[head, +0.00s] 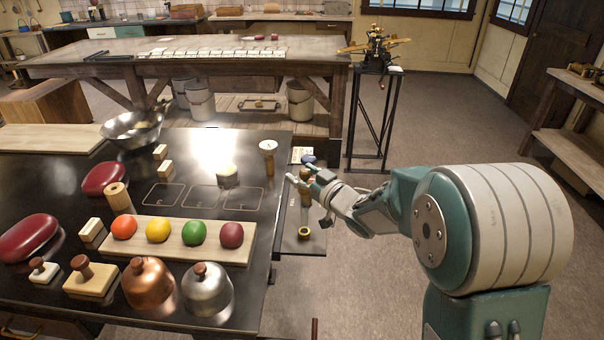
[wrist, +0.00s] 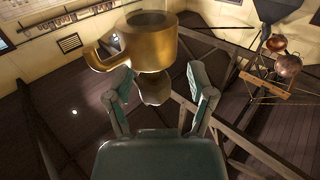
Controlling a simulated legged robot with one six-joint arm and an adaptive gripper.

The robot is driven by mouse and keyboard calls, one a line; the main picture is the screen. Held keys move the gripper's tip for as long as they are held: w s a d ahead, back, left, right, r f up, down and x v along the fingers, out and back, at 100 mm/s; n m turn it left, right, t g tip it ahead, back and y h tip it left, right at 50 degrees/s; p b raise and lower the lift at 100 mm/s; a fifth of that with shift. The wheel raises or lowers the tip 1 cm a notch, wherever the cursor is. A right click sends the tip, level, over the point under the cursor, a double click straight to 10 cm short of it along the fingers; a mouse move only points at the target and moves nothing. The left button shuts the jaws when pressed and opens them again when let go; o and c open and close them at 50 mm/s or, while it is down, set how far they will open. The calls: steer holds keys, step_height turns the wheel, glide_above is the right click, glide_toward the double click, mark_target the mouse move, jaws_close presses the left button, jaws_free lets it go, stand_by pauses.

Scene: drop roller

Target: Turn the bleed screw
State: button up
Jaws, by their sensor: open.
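A brass fitting (head: 305,192) stands at the right edge of the dark bench, partly hidden by my gripper (head: 308,181). In the wrist view the brass body (wrist: 150,42) is large, with a curved spout on its left. A small rounded knob (wrist: 155,88) sticks out from it, perhaps the bleed screw. My gripper (wrist: 154,98) is open, with one finger on each side of this knob. I see gaps on both sides, so the fingers look apart from it.
A brass ring (head: 304,233) sits nearer on the narrow side panel. A wooden board (head: 180,238) with coloured balls and two metal domes (head: 148,285) fill the bench front.

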steer(key=shift+d, duration=0.2)
steer(key=c, duration=0.9)
steer(key=shift+d, duration=0.2)
jaws_close()
